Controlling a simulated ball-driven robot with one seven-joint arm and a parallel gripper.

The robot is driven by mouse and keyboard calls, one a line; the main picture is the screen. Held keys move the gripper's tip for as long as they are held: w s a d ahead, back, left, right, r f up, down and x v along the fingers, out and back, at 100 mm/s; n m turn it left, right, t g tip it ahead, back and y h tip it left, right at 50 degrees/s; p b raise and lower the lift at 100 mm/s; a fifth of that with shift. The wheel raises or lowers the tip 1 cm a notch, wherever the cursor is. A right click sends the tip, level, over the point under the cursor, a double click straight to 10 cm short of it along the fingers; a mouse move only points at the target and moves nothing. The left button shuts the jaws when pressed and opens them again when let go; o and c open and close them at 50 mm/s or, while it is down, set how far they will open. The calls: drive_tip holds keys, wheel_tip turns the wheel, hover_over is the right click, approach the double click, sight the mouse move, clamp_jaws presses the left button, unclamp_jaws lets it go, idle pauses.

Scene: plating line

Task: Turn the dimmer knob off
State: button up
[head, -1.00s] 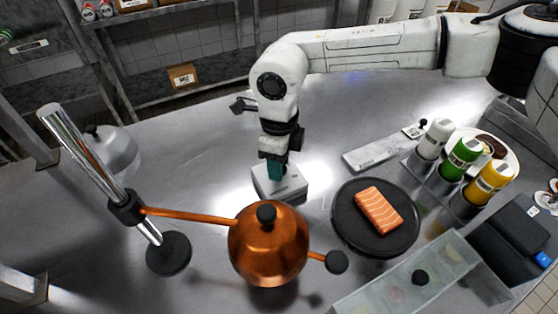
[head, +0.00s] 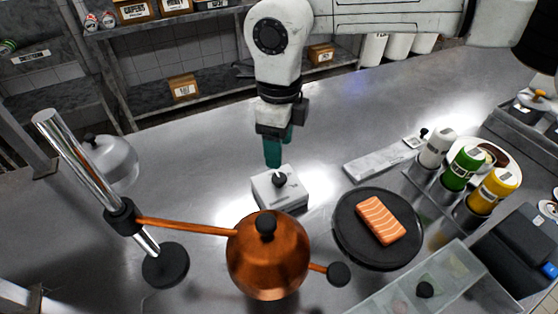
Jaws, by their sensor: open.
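The dimmer is a small pale box (head: 290,198) on the steel counter, with a black knob (head: 280,180) on its top. A light mark shows by the knob, but its setting is too small to read. My gripper (head: 277,153) hangs just behind and above the box, its teal fingertips pointing down. It is open, empty and apart from the knob. A copper heat-lamp shade (head: 267,255) on a copper arm and chrome post (head: 90,165) stands in front of the dimmer.
A black plate (head: 352,245) with a salmon fillet (head: 381,220) lies right of the dimmer. Several squeeze bottles (head: 463,167) stand further right. A clear-lidded container (head: 440,285) is at front right. A metal dome (head: 110,162) is at left. The counter behind the dimmer is clear.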

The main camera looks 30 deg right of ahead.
drive_tip(key=shift+r, duration=1.3)
